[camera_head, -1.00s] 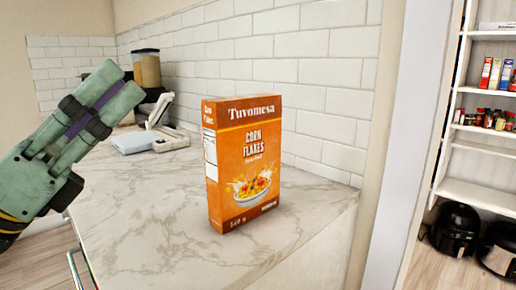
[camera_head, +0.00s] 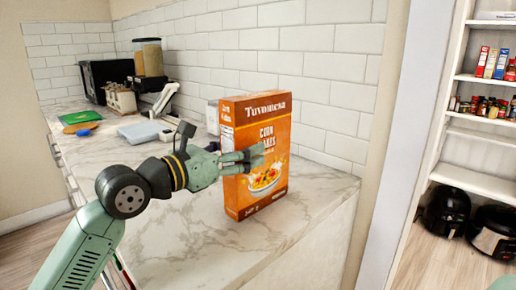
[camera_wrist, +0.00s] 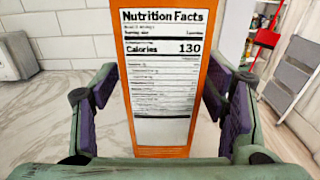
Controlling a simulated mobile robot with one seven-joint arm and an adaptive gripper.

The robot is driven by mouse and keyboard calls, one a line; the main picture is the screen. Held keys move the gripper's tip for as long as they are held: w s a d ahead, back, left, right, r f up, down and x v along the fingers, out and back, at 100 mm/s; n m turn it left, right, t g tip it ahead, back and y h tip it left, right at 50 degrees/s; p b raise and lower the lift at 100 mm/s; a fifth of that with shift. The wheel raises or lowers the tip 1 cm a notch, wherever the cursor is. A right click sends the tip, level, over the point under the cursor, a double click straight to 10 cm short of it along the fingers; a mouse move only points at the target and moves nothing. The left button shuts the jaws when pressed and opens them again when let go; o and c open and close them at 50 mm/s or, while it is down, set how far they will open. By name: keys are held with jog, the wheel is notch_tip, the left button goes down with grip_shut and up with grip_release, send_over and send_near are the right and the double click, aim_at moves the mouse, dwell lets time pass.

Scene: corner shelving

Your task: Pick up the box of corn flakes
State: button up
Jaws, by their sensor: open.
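The orange box of corn flakes (camera_head: 275,190) stands upright on the marble counter (camera_head: 190,250), near its right end. My gripper (camera_head: 250,160) reaches it from the left, with a finger across the front face in the head view. In the wrist view, the box's narrow side with the nutrition label (camera_wrist: 165,75) stands between the two fingers of my gripper (camera_wrist: 160,88). Gaps show on both sides of the box, so the fingers are open and apart from it. Part of the front print is hidden by the finger.
A tiled wall (camera_head: 300,90) runs close behind the box. A light blue container (camera_head: 142,132), jars (camera_head: 152,57) and a dark appliance (camera_head: 100,80) stand farther back on the counter. Shelving (camera_head: 478,130) is at the right. The counter's front is clear.

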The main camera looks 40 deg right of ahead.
jog(key=shift+d+r+p, duration=0.15)
jog(key=shift+d+p, duration=0.2)
jog(key=shift+d, duration=1.15)
jog(key=shift+c, duration=0.2)
jog(key=c, duration=1.5)
